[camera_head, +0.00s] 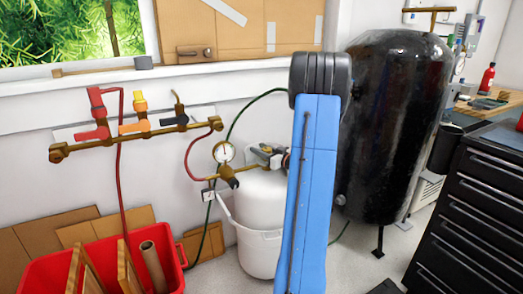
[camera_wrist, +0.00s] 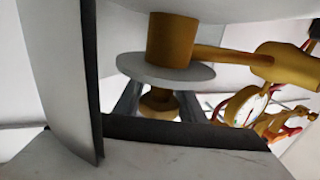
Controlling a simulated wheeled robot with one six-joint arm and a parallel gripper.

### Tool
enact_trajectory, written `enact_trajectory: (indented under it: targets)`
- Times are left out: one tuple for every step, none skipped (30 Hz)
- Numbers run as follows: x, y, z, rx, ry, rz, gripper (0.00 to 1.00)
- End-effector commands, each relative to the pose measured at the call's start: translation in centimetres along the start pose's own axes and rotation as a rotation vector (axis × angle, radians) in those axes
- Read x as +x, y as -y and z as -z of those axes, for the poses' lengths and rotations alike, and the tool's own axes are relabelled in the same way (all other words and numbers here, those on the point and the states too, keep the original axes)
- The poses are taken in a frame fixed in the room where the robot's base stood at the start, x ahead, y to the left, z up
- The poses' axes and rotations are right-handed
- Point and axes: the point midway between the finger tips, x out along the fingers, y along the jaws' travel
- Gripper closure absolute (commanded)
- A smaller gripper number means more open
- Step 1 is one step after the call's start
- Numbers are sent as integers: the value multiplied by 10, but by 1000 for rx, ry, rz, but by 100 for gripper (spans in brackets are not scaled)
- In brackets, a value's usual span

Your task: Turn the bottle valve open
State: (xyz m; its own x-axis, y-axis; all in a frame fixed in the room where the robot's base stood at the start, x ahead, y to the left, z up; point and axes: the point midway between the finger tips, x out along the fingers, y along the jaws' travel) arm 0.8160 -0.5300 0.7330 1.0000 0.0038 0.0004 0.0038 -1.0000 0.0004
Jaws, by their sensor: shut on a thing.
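The white bottle (camera_head: 262,205) stands in a white bucket-like container, left of my blue arm. Its brass valve (camera_wrist: 158,103) shows in the wrist view, with a grey disc (camera_wrist: 165,73) and a brass neck (camera_wrist: 172,38) above it. My gripper (camera_wrist: 160,110) is shut on the valve, with one dark grey finger on each side of it. In the head view my gripper (camera_head: 268,152) is at the bottle's top, partly hidden by my arm. The valve's turn position cannot be told.
A pressure gauge (camera_head: 224,152) and brass pipe sit beside the bottle's top. A brass manifold (camera_head: 135,135) with coloured handles is on the wall. A black tank (camera_head: 392,125) stands right of my arm, a red bin (camera_head: 105,265) at lower left, a black drawer cabinet (camera_head: 475,210) at right.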

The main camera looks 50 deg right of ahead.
Motion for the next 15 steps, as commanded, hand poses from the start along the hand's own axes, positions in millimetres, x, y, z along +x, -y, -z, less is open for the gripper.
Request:
enact_trajectory:
  targets:
    - [0, -1, 1, -1, -1, 10, 86]
    - [0, 0, 1, -1, -1, 16, 86]
    - [0, 0, 0, 0, 0, 21, 86]
    - [0, 0, 0, 0, 0, 23, 86]
    - [0, 1, 0, 1, -1, 24, 86]
    - [0, 1, 0, 1, 0, 24, 86]
    - [0, 1, 0, 1, 0, 24, 86]
    - [0, 1, 0, 1, 0, 24, 86]
    - [0, 1, 0, 1, 0, 23, 86]
    - [0, 1, 0, 1, 0, 23, 86]
    - [0, 1, 0, 1, 0, 23, 86]
    - [0, 1, 0, 1, 0, 23, 86]
    - [0, 1, 0, 1, 0, 23, 56]
    - [0, 1, 0, 1, 0, 23, 49]
    - [0, 1, 0, 1, 0, 23, 45]
